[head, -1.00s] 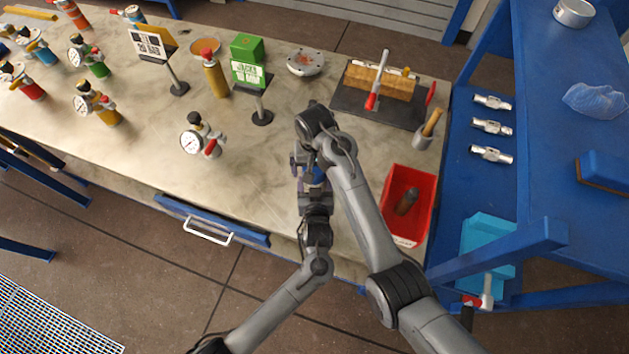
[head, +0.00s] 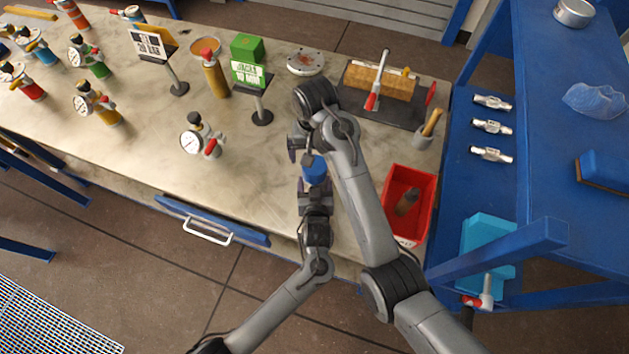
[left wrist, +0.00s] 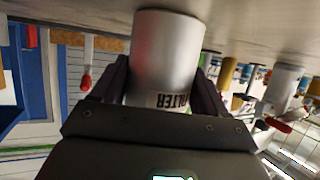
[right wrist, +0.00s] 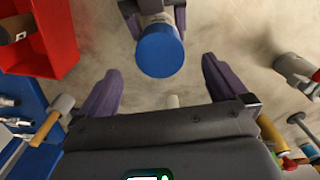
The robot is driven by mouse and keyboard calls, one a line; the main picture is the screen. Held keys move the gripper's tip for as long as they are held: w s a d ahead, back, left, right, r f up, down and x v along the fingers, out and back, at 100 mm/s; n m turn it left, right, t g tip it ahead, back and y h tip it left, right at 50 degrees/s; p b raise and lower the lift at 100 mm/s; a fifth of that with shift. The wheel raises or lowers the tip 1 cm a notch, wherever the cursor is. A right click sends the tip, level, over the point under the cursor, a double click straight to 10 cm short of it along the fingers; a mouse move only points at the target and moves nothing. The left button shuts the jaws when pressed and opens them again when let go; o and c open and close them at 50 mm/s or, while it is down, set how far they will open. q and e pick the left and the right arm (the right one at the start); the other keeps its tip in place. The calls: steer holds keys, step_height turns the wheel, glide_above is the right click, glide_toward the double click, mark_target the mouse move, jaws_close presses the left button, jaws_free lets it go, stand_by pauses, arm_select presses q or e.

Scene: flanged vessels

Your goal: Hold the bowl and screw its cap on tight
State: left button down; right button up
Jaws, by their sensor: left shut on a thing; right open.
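The bowl (left wrist: 168,50) is a silver cylinder with dark lettering, partly cut off by my gripper. My left gripper (left wrist: 163,88) is shut on it, one finger on each side. The blue cap (right wrist: 160,50) is a round disc at the bowl's end in the right wrist view; it also shows in the head view (head: 315,169), above my left gripper. How tightly it sits cannot be seen. My right gripper (right wrist: 158,80) is open and empty, its fingers apart and clear of the cap. In the head view my right arm partly hides this area.
A red bin (head: 411,185) with a dark item stands to the right. A gauge assembly (head: 200,139) stands to the left on the bench. A board with a wooden block (head: 380,80) and a green box (head: 246,48) are behind. Bare bench top lies left of my grippers.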

arm_select(q)
jaws_free()
steer(key=shift+s, duration=0.1)
steer(key=p+v, duration=0.2)
steer(key=v, duration=0.8)
steer(key=shift+s+r, duration=0.2)
steer(key=shift+s, duration=0.1)
arm_select(e)
step_height(320, 180, up, 2)
steer(key=shift+r, duration=0.1)
